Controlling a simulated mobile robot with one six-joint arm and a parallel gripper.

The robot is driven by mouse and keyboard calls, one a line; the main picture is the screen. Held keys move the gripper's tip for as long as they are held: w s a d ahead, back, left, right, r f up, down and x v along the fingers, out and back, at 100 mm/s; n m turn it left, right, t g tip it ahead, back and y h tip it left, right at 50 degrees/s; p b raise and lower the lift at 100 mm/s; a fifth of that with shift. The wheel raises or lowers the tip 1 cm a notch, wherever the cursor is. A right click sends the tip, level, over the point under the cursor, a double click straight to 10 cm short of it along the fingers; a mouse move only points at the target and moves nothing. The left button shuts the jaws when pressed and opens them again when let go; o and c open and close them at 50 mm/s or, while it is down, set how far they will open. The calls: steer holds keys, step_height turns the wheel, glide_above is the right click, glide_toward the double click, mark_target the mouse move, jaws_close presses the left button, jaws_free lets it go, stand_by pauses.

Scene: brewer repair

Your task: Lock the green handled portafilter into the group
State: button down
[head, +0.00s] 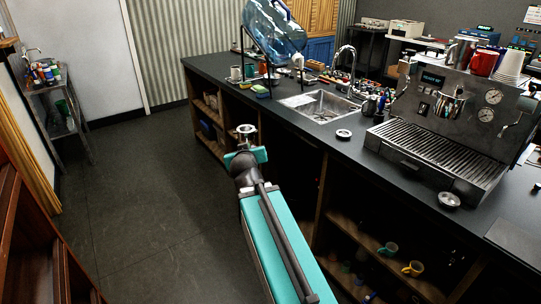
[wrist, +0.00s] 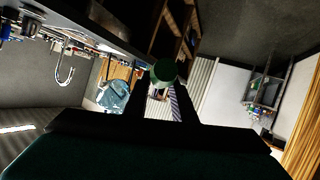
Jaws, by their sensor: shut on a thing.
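My gripper (head: 246,157) is shut on the green handled portafilter (head: 246,132), held out over the floor to the left of the counter. The portafilter's metal head points away from my arm in the head view. In the wrist view its round green handle end (wrist: 163,72) shows between the dark fingers. The steel espresso machine (head: 423,162) stands on the counter at the right, well apart from my gripper. I cannot clearly make out the group under its front panel.
The dark counter (head: 300,110) runs between my arm and the machine, with a sink (head: 320,106) and tall tap (head: 347,62). A water jug (head: 272,30) stands at the back. Round metal pieces (head: 449,200) lie near the counter edge. The floor (head: 150,190) left is clear.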

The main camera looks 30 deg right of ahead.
steer(key=w+a+r+n+y, duration=0.2)
steer(key=a+r+y, duration=0.1)
steer(key=a, duration=0.5)
steer(key=w+a+r+n+t+y, duration=0.1)
steer(key=w+a+r+n+y, duration=0.1)
steer(key=a, duration=0.7)
steer(key=shift+a+r+n+y, duration=0.2)
steer(key=shift+r+n+y, duration=0.25)
steer(key=shift+r, duration=0.5)
steer(key=shift+d, duration=0.15)
